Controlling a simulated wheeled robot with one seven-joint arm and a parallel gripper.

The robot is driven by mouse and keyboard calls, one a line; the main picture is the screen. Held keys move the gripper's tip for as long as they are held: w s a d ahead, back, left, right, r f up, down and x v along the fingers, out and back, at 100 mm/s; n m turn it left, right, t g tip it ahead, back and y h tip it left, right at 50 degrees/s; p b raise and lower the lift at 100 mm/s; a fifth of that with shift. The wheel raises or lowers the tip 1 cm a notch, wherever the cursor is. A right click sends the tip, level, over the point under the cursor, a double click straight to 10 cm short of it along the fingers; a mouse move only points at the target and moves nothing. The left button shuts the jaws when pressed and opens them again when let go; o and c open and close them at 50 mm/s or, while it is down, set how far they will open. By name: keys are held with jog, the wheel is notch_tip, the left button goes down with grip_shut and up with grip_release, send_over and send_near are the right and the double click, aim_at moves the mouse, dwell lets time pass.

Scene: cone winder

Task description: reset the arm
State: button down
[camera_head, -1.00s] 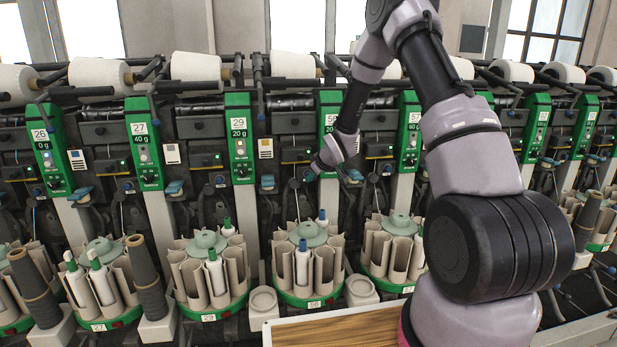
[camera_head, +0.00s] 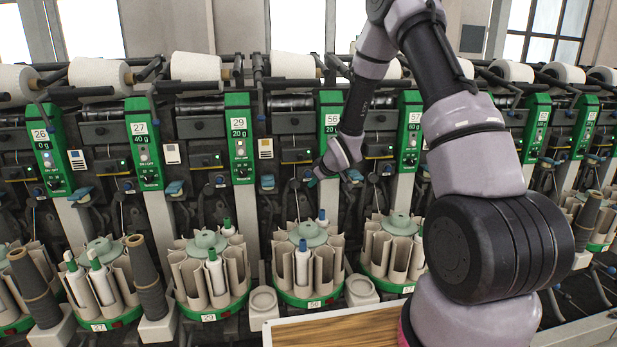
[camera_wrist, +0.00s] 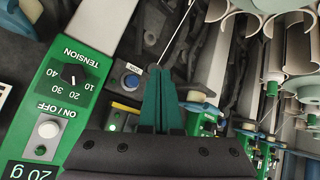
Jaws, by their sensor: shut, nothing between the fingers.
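My gripper (camera_head: 312,180) is in front of the cone winder, beside the lower part of the green panel marked 56 (camera_head: 329,128). In the wrist view, its two teal fingers (camera_wrist: 158,98) are together with nothing between them. That view also shows a green panel (camera_wrist: 62,105) with a tension knob and an on/off button close on the left. My arm reaches up from the right and bends down to the gripper. It hides part of the machine behind it.
Round bobbin magazines stand below, such as the one marked 56 (camera_head: 308,291) and the one marked 29 (camera_head: 209,310). White yarn cones (camera_head: 195,66) line the top. A wooden-topped surface (camera_head: 335,329) lies at the front. A blue button (camera_wrist: 132,81) is near the fingers.

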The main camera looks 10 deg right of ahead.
jog(key=s+d+r+m+h, duration=0.1)
jog(key=s+d+r+m, duration=0.1)
jog(key=s+r, duration=0.45)
jog(key=s+d+r+m+h, duration=0.1)
jog(key=s+d+r+m, duration=0.15)
jog(key=r, duration=0.65)
jog(key=s+d+r+m+h, duration=0.1)
jog(key=s+d+r+m, duration=0.1)
jog(key=s+r, duration=0.45)
jog(key=s+r+m+g+y, duration=0.1)
jog(key=s+r, duration=0.3)
jog(key=s, duration=0.7)
jog(key=s+r+m+g+y, duration=0.1)
jog(key=s+r+m, duration=0.3)
jog(key=s, duration=0.7)
jog(key=shift+s+a+r, duration=0.35)
jog(key=shift+a+r, duration=0.1)
jog(key=shift+r, duration=0.25)
